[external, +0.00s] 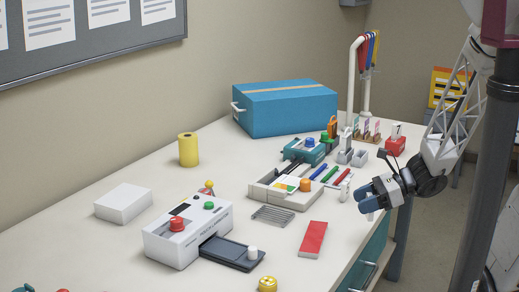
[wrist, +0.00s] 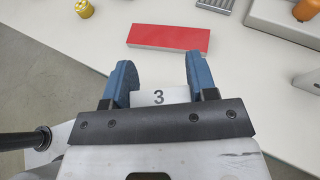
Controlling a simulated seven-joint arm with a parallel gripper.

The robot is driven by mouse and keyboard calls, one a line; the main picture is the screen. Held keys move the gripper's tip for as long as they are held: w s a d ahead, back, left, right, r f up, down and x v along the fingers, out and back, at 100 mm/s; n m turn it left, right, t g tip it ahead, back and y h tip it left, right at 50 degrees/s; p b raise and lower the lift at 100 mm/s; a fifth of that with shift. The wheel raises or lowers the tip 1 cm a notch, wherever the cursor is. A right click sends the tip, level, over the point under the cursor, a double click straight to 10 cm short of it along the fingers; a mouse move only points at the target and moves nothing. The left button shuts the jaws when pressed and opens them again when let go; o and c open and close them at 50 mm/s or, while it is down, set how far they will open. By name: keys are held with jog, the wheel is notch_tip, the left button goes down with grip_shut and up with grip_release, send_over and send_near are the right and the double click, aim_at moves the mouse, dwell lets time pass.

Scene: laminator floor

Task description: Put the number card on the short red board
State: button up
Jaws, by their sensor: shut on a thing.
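The number card (wrist: 158,98), white with a black 3, is between my gripper's (wrist: 161,76) two blue fingers in the wrist view. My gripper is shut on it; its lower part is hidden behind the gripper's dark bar. The short red board (external: 313,240) lies flat near the table's front edge, with its top bare. It also shows in the wrist view (wrist: 168,38), ahead of the fingertips and apart from them. In the external view my gripper (external: 367,203) is held to the right of the board and higher in the picture, near the table's right edge.
A white laminator (external: 187,232) with a dark tray stands left of the board. A yellow knob-like piece (external: 267,284) is at the front.

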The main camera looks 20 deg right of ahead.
jog(key=s+a+n+g, duration=0.2)
jog(key=s+a+g, duration=0.1)
jog(key=s, duration=0.8)
jog(key=shift+a+n, duration=0.4)
jog(key=shift+a, duration=0.5)
jog(key=shift+w+f, duration=0.1)
jog(key=shift+w, duration=0.1)
send_over(312, 237)
jog(key=shift+a+f, duration=0.15)
jog(key=shift+f, duration=0.6)
jog(key=shift+s+f, duration=0.1)
jog(key=shift+f, duration=1.65)
jog(key=shift+f, duration=0.15)
jog(key=o, duration=0.9)
jog(key=shift+r, duration=0.2)
jog(key=shift+f+v, duration=0.2)
jog(key=shift+v, duration=5.85)
